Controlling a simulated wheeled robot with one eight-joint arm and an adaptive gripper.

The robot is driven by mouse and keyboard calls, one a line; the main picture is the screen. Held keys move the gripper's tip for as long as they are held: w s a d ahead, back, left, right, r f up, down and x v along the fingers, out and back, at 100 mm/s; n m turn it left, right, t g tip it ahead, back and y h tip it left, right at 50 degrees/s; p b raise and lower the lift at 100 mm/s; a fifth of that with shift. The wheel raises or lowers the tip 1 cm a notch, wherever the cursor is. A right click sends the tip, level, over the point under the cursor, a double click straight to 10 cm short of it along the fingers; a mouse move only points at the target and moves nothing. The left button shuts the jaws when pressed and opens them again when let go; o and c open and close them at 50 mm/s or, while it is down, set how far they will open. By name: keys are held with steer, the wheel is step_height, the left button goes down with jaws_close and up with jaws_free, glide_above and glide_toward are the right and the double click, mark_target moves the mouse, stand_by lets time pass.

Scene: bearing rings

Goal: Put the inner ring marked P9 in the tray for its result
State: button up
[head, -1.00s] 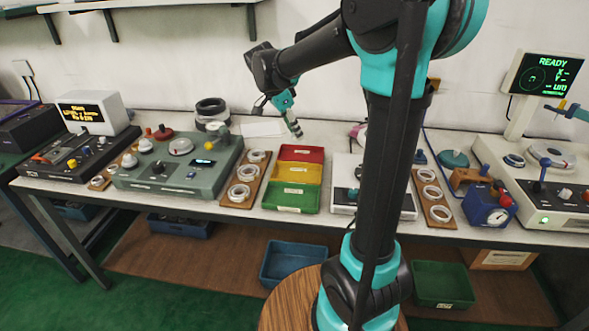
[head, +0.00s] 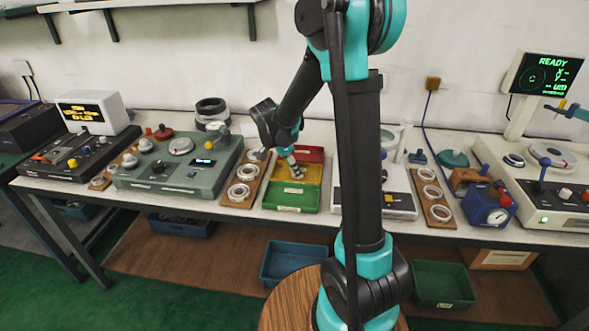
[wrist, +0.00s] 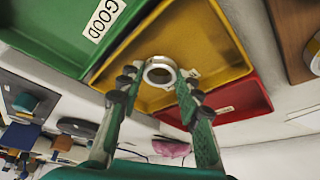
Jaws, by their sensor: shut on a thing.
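My gripper (head: 290,163) points down over the yellow tray (head: 312,176), which lies between the red tray (head: 315,153) behind and the green tray (head: 303,198) in front. In the wrist view my gripper (wrist: 158,84) is shut on a small metal ring (wrist: 160,64), held between its fingertips against the yellow tray (wrist: 215,50). I cannot read any mark on the ring. The green tray (wrist: 60,32) carries a label reading GOOD; the red tray (wrist: 250,97) has a label that I cannot read. Whether the ring touches the tray floor is unclear.
Wooden boards with rings stand left (head: 233,201) and right (head: 440,214) of the trays. A grey-green instrument (head: 150,180) is at the left. A display reading READY (head: 545,73) stands at the far right. My arm hides part of the bench right of the trays.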

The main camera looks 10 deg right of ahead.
steer(key=o, duration=1.2)
steer(key=shift+f, duration=0.1)
steer(key=shift+c, duration=0.2)
steer(key=v, duration=1.2)
steer(key=shift+s, duration=0.1)
